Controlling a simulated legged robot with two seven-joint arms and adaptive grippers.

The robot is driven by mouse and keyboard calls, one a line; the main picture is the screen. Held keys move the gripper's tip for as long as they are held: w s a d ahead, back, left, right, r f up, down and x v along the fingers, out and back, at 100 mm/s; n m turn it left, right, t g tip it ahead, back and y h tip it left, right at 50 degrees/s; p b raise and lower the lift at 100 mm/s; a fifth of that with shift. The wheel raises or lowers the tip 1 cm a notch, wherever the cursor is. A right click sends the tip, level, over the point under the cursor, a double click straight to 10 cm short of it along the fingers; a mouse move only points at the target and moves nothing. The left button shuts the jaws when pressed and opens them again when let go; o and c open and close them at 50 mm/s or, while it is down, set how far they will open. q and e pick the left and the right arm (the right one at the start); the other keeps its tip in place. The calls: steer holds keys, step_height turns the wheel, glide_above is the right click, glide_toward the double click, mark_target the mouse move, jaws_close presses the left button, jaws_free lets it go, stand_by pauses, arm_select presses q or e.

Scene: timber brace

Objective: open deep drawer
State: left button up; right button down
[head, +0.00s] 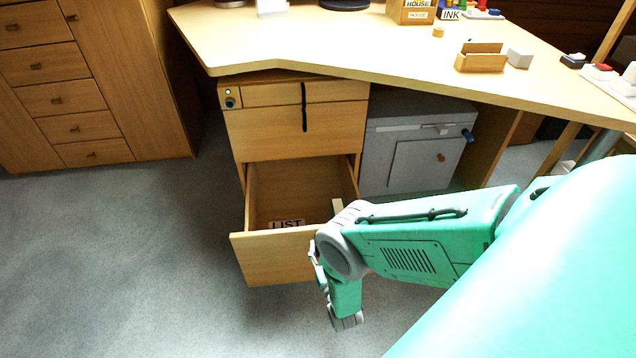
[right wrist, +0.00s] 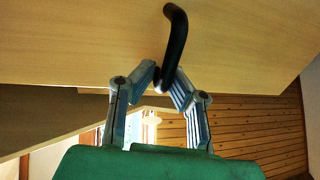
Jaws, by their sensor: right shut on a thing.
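The deep drawer (head: 275,258) is the bottom drawer of the wooden desk pedestal (head: 292,132). It stands pulled well out, and its inside shows from above. A card marked LIST (head: 286,224) and a small pale piece (head: 337,206) are in it. In the right wrist view, my right gripper (right wrist: 164,84) is shut on a black bar handle (right wrist: 177,36) at a wooden front (right wrist: 90,40). In the head view my right arm covers the drawer's right front corner and the handle is hidden. My left gripper is not in view.
The desk top (head: 380,48) overhangs the pedestal. A grey cabinet (head: 420,145) stands to its right, under the desk. A wooden dresser (head: 75,85) stands at the far left. The carpet (head: 130,260) in front and to the left is clear.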

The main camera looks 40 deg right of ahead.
steer(key=shift+w+a, duration=0.1)
steer(key=shift+a, duration=0.3)
steer(key=c, duration=1.6)
jaws_free()
steer(key=shift+f, duration=0.15)
steer(key=shift+d, duration=0.1)
steer(key=v, duration=1.2)
